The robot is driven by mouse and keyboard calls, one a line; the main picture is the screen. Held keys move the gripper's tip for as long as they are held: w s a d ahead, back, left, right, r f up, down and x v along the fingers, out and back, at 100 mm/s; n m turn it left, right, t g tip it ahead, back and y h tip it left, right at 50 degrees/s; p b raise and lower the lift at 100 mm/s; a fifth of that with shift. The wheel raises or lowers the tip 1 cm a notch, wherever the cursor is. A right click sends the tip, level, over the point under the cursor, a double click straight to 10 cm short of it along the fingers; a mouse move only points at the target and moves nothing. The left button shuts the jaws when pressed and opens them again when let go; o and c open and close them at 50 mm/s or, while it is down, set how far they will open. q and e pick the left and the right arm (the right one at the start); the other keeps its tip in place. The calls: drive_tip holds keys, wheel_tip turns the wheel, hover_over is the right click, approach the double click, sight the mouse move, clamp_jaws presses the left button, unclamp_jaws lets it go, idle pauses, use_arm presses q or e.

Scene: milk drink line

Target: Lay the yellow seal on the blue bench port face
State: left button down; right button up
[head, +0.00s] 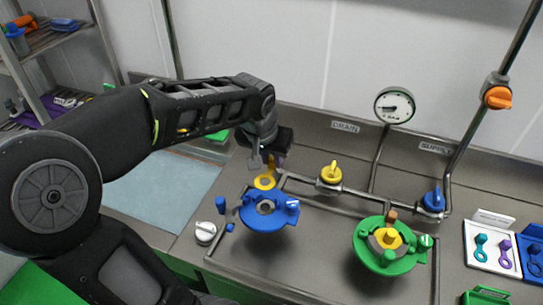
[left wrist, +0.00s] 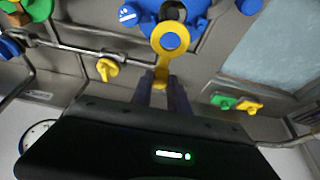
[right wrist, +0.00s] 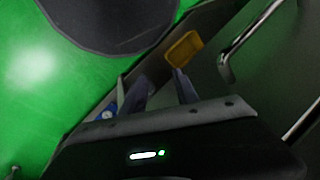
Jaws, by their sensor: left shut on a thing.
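The yellow seal (head: 265,183) is a flat ring with a tab. My left gripper (head: 262,157) is shut on the tab, and the seal's ring (left wrist: 157,41) points away from the fingers (left wrist: 162,82). The blue bench port (head: 262,220) has a round face with a grey centre opening and blue clamps. In the head view the ring appears just behind the port's opening. In the left wrist view it overlaps the edge of the blue port (left wrist: 199,20), beside the dark opening; contact cannot be told. My right gripper (right wrist: 160,78) is open, away from the port.
A green port (head: 375,262) with a yellow piece stands to the right. Yellow (head: 331,174) and blue (head: 433,200) valves sit on pipes behind. A white knob (head: 205,233) is left of the blue port. An amber block (right wrist: 184,49) shows near my right fingers.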

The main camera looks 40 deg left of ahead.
sight(268, 175)
use_arm(q)
wheel_tip(268, 175, down, 7)
drive_tip(key=b, duration=0.4)
drive_tip(key=shift+b, duration=0.35)
drive_tip(key=shift+f+b, duration=0.65)
drive_tip(key=shift+f, duration=0.1)
drive_tip(key=shift+f+b, duration=0.5)
drive_tip(key=shift+b, duration=0.05)
drive_tip(key=c, duration=1.2)
unclamp_jaws()
drive_tip(key=shift+r, duration=0.1)
drive_tip(key=v, duration=0.7)
drive_tip(key=shift+s+d+r, duration=0.1)
drive_tip(key=shift+s+r, duration=0.1)
drive_tip(key=shift+r, duration=0.1)
